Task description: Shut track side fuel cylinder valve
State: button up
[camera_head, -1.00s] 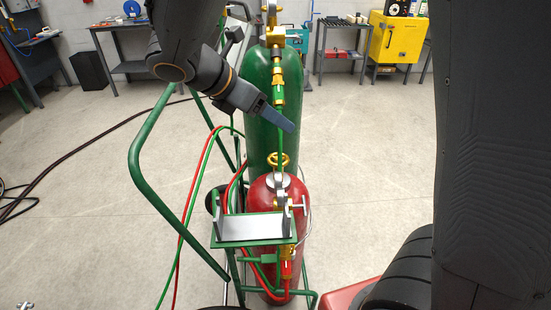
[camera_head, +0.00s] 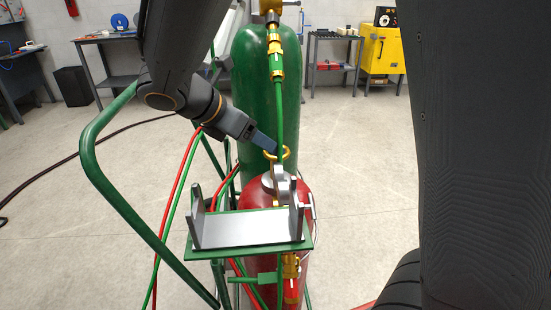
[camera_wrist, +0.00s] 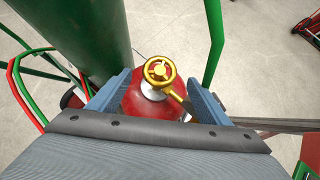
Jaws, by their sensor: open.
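The red fuel cylinder (camera_head: 257,193) stands upright in a green cart, in front of a taller green cylinder (camera_head: 264,105). The wheel appears between the fingers, with no visible contact. In the head view my gripper (camera_head: 268,146) reaches in from the left, close beside the wheel.
A green cart handle (camera_head: 100,190) curves at the left. A metal bracket on a green plate (camera_head: 250,228) stands in front of the red cylinder. Red and green hoses (camera_head: 175,205) hang at the left. Benches and a yellow cabinet (camera_head: 384,48) stand at the back.

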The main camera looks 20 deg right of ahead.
jog(key=x, duration=0.7)
jog(key=shift+w+d+f, duration=0.1)
jog(key=shift+d+f, duration=0.1)
jog(key=shift+f, duration=0.05)
jog(key=c, duration=1.1)
